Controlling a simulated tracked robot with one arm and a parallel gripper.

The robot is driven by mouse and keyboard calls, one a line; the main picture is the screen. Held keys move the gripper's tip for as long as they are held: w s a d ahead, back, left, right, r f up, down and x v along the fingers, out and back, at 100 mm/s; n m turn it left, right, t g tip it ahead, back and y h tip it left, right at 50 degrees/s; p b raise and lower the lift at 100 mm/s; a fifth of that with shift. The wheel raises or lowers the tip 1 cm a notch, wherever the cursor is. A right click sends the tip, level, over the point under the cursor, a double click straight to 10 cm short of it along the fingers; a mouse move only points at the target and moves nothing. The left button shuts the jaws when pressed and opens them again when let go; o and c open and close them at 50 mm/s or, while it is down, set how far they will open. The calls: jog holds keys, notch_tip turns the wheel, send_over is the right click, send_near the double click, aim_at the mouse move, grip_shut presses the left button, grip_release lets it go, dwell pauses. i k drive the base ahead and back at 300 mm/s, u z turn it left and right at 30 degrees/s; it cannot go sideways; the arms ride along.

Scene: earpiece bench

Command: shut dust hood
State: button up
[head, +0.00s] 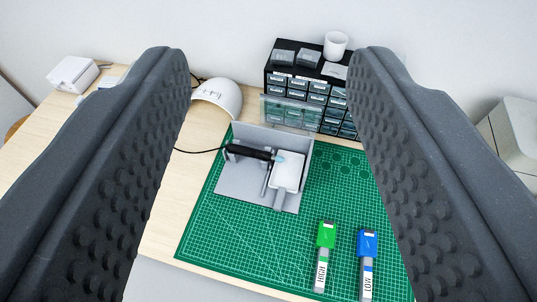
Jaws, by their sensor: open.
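The dust hood seems to be the clear panel (289,112) standing raised at the back of a grey box-like fixture (232,184) on the green mat. Inside the fixture are a black-handled tool (249,152) and a white block (288,172). My gripper (262,80) is open and empty. Its two dark, studded fingers frame the view left and right, with the fixture seen between them. The fingers look well apart from the panel, though their exact distance is hard to tell.
A black drawer cabinet (318,88) with a white cup (335,45) on top stands behind the fixture. A white dome (219,97) sits to its left. Green HIGH (326,236) and blue LOW (368,244) sticks lie on the cutting mat (225,245). The mat's front left is clear.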

aim_at(280, 100)
jog(key=z, duration=1.95)
jog(key=k, duration=0.85)
jog(key=u, duration=1.45)
jog(key=i, duration=1.05)
